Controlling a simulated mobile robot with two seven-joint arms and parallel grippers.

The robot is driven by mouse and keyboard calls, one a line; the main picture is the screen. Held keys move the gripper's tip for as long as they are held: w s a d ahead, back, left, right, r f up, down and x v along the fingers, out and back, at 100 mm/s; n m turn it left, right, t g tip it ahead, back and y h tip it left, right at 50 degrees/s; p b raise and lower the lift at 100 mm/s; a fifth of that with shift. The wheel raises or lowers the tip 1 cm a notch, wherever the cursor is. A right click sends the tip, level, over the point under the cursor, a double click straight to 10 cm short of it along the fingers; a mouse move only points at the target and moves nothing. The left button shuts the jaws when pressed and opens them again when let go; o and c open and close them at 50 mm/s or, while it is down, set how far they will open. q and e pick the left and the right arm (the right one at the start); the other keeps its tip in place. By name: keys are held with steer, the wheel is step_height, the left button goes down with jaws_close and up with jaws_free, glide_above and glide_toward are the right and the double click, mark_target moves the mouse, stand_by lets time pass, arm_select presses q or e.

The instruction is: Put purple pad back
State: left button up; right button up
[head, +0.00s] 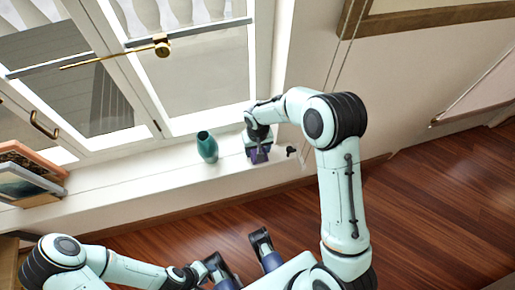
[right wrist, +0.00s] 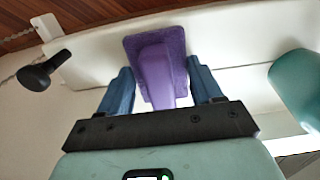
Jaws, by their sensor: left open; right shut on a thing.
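The purple pad (right wrist: 155,62) has a flat purple base and a raised grip, seen in the right wrist view between the two blue fingers of my right gripper (right wrist: 158,75). My right gripper is shut on it. In the head view the pad (head: 259,155) is at the white window sill (head: 130,184), mostly hidden by my right gripper (head: 259,148). I cannot tell whether the pad touches the sill. My left gripper (head: 238,248) is open and empty, low in the head view over the wooden floor.
A teal vase (head: 207,148) stands on the sill just left of the pad; it also shows in the right wrist view (right wrist: 296,88). A small black knob (head: 291,151) is to the right. Stacked framed items (head: 28,180) lean at the far left. The sill between them and the vase is clear.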

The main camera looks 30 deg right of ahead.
steer(key=shift+f, duration=0.2)
steer(key=o, duration=1)
steer(key=shift+r, duration=0.2)
steer(key=shift+r, duration=0.3)
step_height(320, 180, up, 12)
steer(key=shift+f+p, duration=0.2)
steer(key=shift+p, duration=0.7)
